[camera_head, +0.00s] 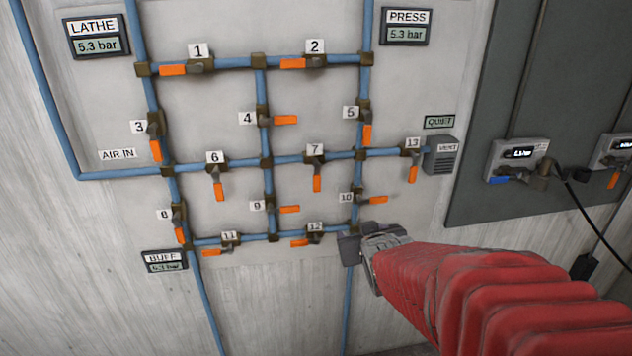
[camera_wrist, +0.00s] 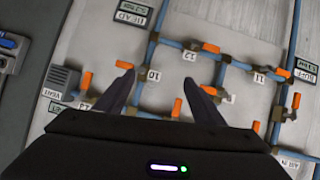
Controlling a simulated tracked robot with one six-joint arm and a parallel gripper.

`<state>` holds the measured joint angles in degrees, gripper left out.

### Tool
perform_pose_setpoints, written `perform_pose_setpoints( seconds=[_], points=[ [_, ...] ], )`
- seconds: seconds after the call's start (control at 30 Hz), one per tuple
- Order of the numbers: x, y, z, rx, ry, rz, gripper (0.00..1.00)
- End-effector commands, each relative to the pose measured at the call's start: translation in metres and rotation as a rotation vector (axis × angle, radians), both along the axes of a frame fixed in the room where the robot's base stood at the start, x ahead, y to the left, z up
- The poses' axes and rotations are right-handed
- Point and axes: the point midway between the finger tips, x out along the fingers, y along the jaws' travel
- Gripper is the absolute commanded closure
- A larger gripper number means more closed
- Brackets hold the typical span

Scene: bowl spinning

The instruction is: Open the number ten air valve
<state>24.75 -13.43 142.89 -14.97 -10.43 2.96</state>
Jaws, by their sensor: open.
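The number ten valve (camera_head: 355,199) sits on the right vertical blue pipe of the wall panel. Its orange handle (camera_head: 378,199) points right, crosswise to that pipe. In the wrist view the panel appears upside down, and the number ten label (camera_wrist: 153,75) shows between my fingertips. The valve's handle (camera_wrist: 124,64) is at the left fingertip there; I cannot tell whether they touch. My gripper (camera_head: 351,246) is just below the valve in the head view. Its two fingers (camera_wrist: 158,78) are spread apart in the wrist view, with nothing held between them.
Nearby are valve 12 (camera_head: 315,237), valve 7 (camera_head: 316,160), valve 13 (camera_head: 412,157) and the vent box (camera_head: 442,155). Pressure displays for LATHE (camera_head: 98,38), PRESS (camera_head: 406,27) and BUFF (camera_head: 164,262) surround the pipes. A dark panel (camera_head: 520,90) with a cable is at right.

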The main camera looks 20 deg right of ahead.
Motion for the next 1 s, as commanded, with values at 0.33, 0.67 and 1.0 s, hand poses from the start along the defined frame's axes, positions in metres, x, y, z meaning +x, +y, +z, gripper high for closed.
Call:
perform_pose_setpoints(
  seconds=[0.33,0.67,1.0],
  points=[
    [0.02,-0.066,-0.021,-0.034,-0.203,0.019,0.38],
    [0.008,-0.108,-0.038,-0.011,-0.425,0.056,0.38],
    [-0.005,-0.119,-0.039,0.01,-0.541,0.078,0.38]
  ],
)
